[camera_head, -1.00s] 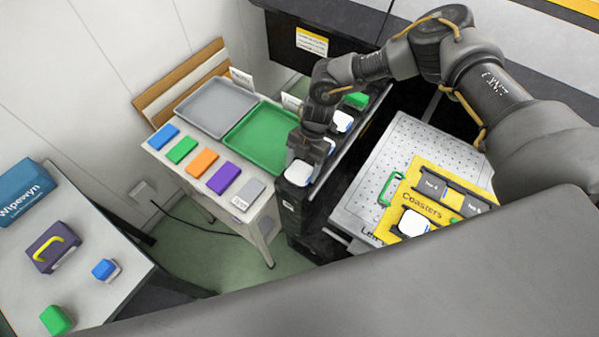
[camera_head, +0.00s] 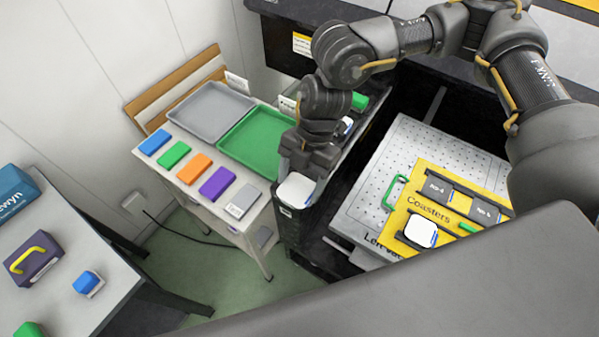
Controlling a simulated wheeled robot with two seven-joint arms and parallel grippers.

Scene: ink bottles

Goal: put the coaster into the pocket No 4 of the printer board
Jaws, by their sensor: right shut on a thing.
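The white coaster (camera_head: 297,190) with a blue edge is at the front end of a narrow black rack (camera_head: 288,232). My right gripper (camera_head: 302,168) is shut on its far side. Whether the coaster touches the rack below cannot be told. The yellow printer board (camera_head: 402,205), marked "Coasters", lies at the right. Its upper dark pocket (camera_head: 440,189) carries a small label that seems to read No 4 and looks empty. Another dark pocket (camera_head: 484,211) is beside it. A second white coaster (camera_head: 421,232) sits in a front pocket. My left gripper is out of view.
Another white item (camera_head: 345,126) and a green block (camera_head: 359,101) are farther along the rack. Left of it stand a green tray (camera_head: 252,142), grey tray (camera_head: 211,110) and coloured blocks.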

